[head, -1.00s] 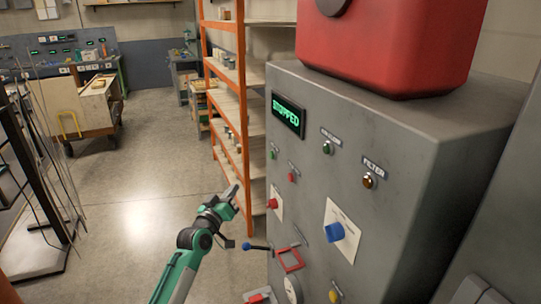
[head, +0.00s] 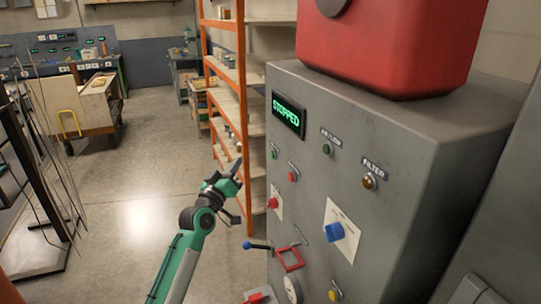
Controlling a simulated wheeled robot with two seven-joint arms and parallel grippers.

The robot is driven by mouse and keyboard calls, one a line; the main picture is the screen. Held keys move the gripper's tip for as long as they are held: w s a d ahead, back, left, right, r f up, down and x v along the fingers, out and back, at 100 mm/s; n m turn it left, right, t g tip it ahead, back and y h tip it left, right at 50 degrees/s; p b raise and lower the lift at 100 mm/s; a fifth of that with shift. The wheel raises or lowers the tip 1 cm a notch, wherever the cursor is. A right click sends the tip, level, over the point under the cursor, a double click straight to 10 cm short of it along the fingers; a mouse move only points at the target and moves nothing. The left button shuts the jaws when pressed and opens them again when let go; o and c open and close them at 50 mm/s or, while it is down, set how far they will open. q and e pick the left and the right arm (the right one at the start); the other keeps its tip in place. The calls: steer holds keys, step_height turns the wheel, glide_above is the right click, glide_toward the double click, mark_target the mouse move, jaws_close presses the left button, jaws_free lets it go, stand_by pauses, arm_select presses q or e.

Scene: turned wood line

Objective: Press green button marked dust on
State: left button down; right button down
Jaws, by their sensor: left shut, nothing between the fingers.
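The grey control cabinet (head: 395,200) stands at the right. A small green button (head: 273,153) sits on its front panel near the left edge, below the lit display (head: 288,115) reading STOPPED. The button's label is too small to read. My left gripper (head: 236,167) is shut and empty. In the picture it is left of the green button and slightly lower, with a visible gap between them. My right gripper is not in view.
Near the button are a red button (head: 292,177), a larger red button (head: 272,203), a green lamp or button (head: 327,147), an amber one (head: 369,181) and a blue knob (head: 333,232). A blue-tipped lever (head: 248,245) sticks out below. Orange shelving (head: 242,100) stands behind.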

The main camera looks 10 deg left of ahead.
arm_select(q)
steer(key=w+d, duration=0.4)
steer(key=d, duration=0.2)
steer(key=shift+d, duration=0.1)
stand_by(2.0)
steer(key=shift+w+d, duration=0.2)
steer(key=shift+d, duration=0.1)
steer(key=shift+w+d, duration=0.2)
steer(key=shift+d, duration=0.05)
stand_by(0.7)
stand_by(0.4)
steer(key=shift+s+a, duration=0.45)
steer(key=shift+a, duration=0.2)
steer(key=s+a, duration=0.1)
steer(key=a, duration=0.1)
steer(key=s+a, duration=0.1)
steer(key=a, duration=0.1)
steer(key=shift+s, duration=0.4)
